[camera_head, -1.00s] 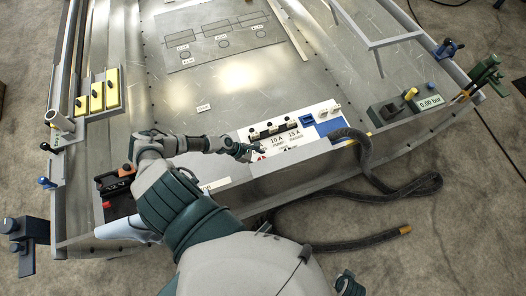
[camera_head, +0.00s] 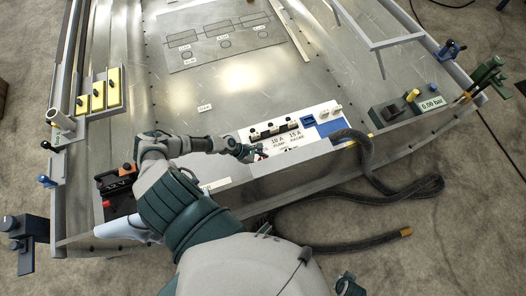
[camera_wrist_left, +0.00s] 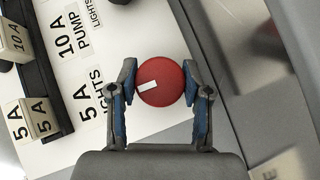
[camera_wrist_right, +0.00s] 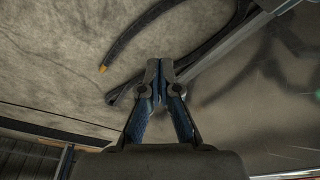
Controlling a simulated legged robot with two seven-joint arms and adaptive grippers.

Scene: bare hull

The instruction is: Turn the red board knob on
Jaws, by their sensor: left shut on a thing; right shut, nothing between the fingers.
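The red knob (camera_wrist_left: 160,82) shows in the left wrist view as a round red cap with a white pointer mark, which slants up to the right. It sits at the edge of the white switch board (camera_head: 300,117). My left gripper (camera_wrist_left: 160,84) is shut on it, with one blue-padded finger on each side. In the head view my left gripper (camera_head: 255,153) is at the board's near left part and largely hides the knob. My right gripper (camera_wrist_right: 160,68) is shut and empty, with its fingertips together, away from the board.
Small labelled fuse blocks (camera_wrist_left: 38,117) stand on the board beside the knob. A black and orange device (camera_head: 116,182) lies at the left. The metal hull floor (camera_head: 225,125) behind is mostly clear.

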